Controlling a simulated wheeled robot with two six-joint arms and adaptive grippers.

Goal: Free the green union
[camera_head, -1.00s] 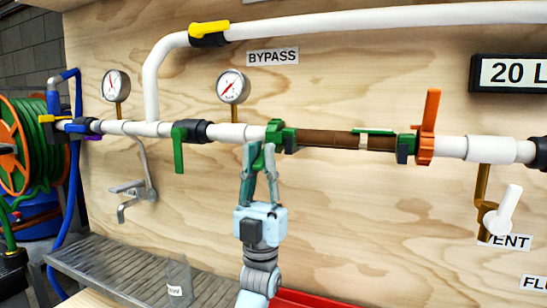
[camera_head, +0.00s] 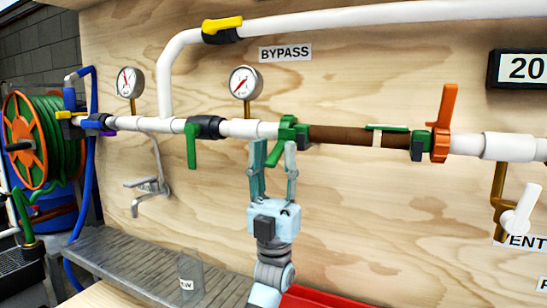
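The green union (camera_head: 300,132) sits on the white pipe at the left end of a brown filter tube (camera_head: 350,135). A green lug of it hangs down and left, toward my fingers. My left gripper (camera_head: 274,147) comes up from below, with its two teal fingers spread apart just under the union. The green lug shows between the fingertips. Whether the fingers touch it I cannot tell. A dark green fitting (camera_head: 419,145) is at the tube's right end. My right gripper is not in view.
A green valve handle (camera_head: 191,147) hangs left of my gripper. An orange handle (camera_head: 443,122) stands right of the tube. Two gauges (camera_head: 245,83) are above the pipe. A grey bench (camera_head: 130,255), a clear container (camera_head: 190,275) and a red tray (camera_head: 320,298) lie below.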

